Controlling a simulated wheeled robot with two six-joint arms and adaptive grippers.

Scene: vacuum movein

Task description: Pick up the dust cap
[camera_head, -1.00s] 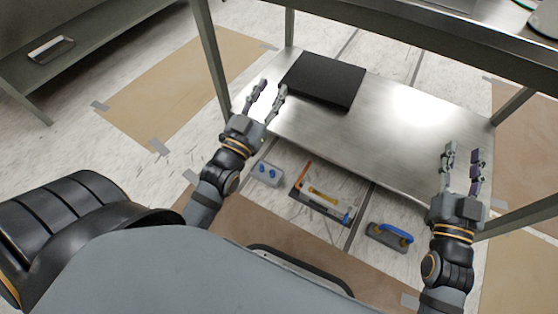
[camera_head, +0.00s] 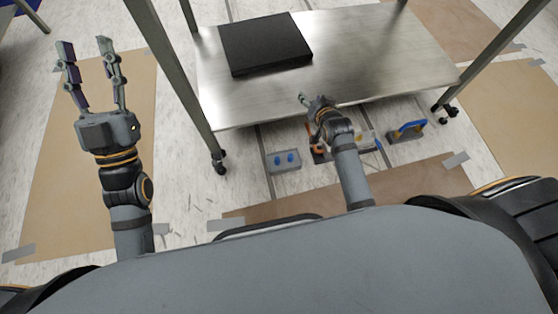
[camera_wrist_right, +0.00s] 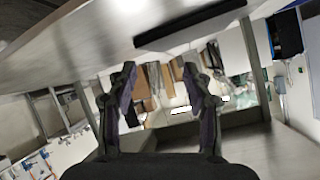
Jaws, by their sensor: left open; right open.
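I cannot make out a dust cap for certain in either view. My left gripper (camera_head: 84,42) is open and empty, off to the left of the metal table over a brown floor sheet. My right gripper (camera_head: 309,98) is over the front edge of the table's low shelf, in front of the black flat box; its fingers are small and foreshortened in the head view. In the right wrist view it shows as open (camera_wrist_right: 160,68), with nothing between its fingers.
The black box (camera_head: 265,46) lies on the steel low shelf (camera_head: 380,55). On the floor in front are a grey block with blue knobs (camera_head: 285,160) and a blue-handled tool (camera_head: 407,130). My right forearm partly covers a tray of tools (camera_head: 366,140).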

